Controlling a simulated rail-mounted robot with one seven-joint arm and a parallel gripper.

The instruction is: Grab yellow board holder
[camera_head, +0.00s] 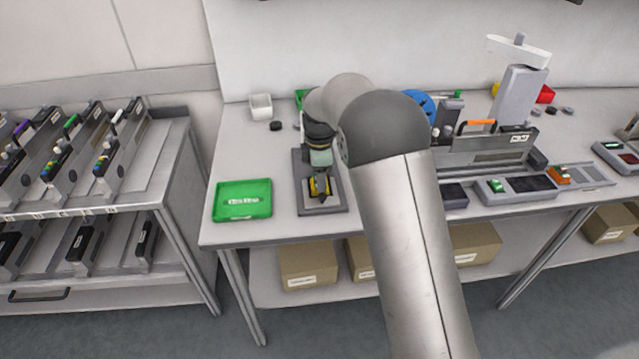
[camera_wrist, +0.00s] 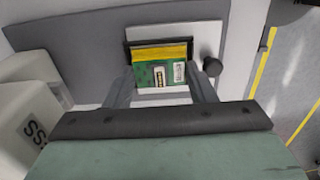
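The yellow board holder (camera_wrist: 162,53) carries a green board with a white label and sits in a dark-framed slot of a grey fixture in the wrist view. In the head view, parts of its yellow body (camera_head: 325,186) show at the end of my arm. My gripper (camera_wrist: 163,84) is open, with one finger at each side of the holder. The fingers look close to its sides; contact cannot be made out. My gripper hides much of the holder in the head view.
The grey fixture plate (camera_head: 304,197) lies on the workbench. A green tray (camera_head: 242,200) is to its left. A larger grey fixture with an orange handle (camera_head: 478,124) stands to the right, behind my arm. A trolley with several feeders (camera_head: 160,165) is at the far left.

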